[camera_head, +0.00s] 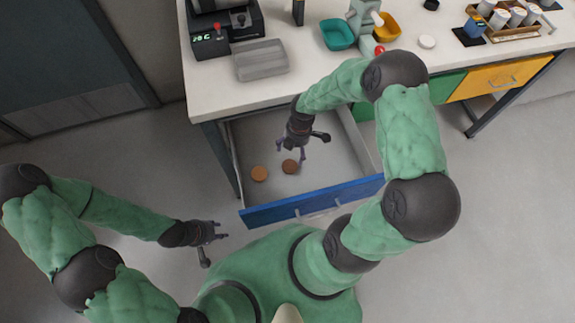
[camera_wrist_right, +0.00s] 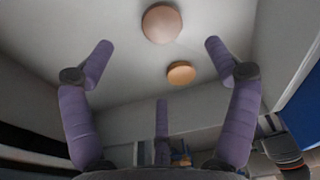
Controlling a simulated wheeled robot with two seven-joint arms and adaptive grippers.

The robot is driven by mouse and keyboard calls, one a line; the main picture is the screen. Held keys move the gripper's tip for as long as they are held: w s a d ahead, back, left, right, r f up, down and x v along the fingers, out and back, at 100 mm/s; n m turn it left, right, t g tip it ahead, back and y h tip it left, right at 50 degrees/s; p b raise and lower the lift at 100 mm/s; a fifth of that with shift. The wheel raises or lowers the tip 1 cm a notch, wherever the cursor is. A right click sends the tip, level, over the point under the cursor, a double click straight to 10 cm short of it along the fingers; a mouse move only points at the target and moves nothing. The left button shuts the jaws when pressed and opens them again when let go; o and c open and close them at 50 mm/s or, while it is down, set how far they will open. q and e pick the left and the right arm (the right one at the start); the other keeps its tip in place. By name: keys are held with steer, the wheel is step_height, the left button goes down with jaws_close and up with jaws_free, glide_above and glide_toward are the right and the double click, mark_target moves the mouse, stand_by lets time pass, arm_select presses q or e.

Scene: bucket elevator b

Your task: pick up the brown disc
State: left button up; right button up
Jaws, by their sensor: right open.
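The brown disc (camera_head: 290,167) lies flat on the floor of the open blue-fronted drawer (camera_head: 345,193). In the right wrist view the brown disc (camera_wrist_right: 161,23) shows at the top, beyond the fingertips. My right gripper (camera_head: 291,150) is inside the drawer, just above the disc in the picture, open and empty. Its purple fingers (camera_wrist_right: 158,48) are spread in the wrist view, apart from the disc. My left gripper (camera_head: 219,231) is outside the drawer, left of its front; its finger opening is too small to tell.
A lighter orange-tan disc (camera_head: 259,173) lies left of the brown disc, and also shows in the wrist view (camera_wrist_right: 181,73). The drawer walls surround both. Above, the white worktop (camera_head: 300,85) holds a grey tray (camera_head: 261,60), a teal bowl (camera_head: 337,34) and other items.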

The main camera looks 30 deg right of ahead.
steer(key=b, duration=0.2)
glide_above(290, 166)
steer(key=f, duration=0.5)
steer(key=shift+d+f, duration=0.3)
steer(key=shift+d, duration=0.1)
steer(key=f+b, duration=0.2)
steer(key=f, duration=0.3)
steer(key=shift+a+b, duration=0.4)
steer(key=shift+r, duration=0.1)
steer(key=c, duration=1.3)
